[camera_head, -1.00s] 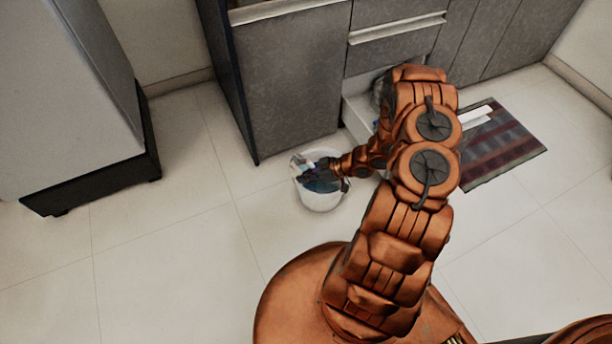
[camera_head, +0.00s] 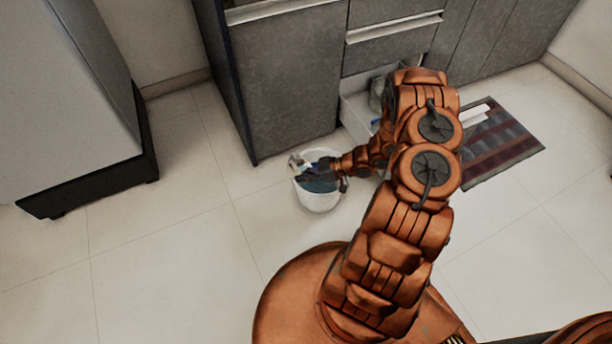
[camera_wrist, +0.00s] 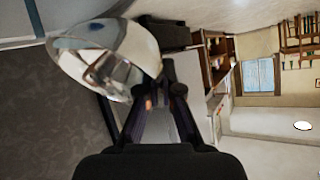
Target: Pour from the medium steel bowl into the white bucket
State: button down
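The white bucket (camera_head: 320,203) stands on the floor tiles in front of the grey cabinet, with bluish contents showing inside. The medium steel bowl (camera_wrist: 108,58) is shiny and close to the wrist camera, tipped on its side in that picture. It also shows as a small bright shape at the bucket's far left rim in the head view (camera_head: 296,162). My gripper (camera_wrist: 166,85) has its fingers at the bowl's edge and appears closed on it. In the head view my gripper (camera_head: 318,172) is over the bucket's mouth. Whether anything flows from the bowl cannot be seen.
An open white drawer (camera_head: 352,117) holding a metal item (camera_head: 378,95) lies right behind my wrist. A striped mat (camera_head: 502,145) is at the right. A grey appliance (camera_head: 70,100) stands at the left. Floor left of the bucket is clear.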

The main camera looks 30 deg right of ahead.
jog(key=shift+d+r+y+b, duration=0.1)
jog(key=shift+d+y+b, duration=0.15)
jog(key=shift+y+b, duration=0.2)
dwell(0.3)
jog(key=shift+d+m+y+b, duration=0.25)
jog(key=shift+m+b, duration=0.05)
jog(key=shift+b, duration=0.7)
jog(key=shift+d+r+t+b, duration=0.1)
jog(key=shift+r+t+b, duration=0.1)
jog(key=shift+t+b, duration=0.15)
jog(key=shift+d+y+b, duration=0.25)
jog(key=shift+y+b, duration=0.25)
jog(key=shift+b, duration=0.1)
dwell(0.4)
jog(key=shift+r, duration=0.15)
jog(key=shift+r, duration=0.1)
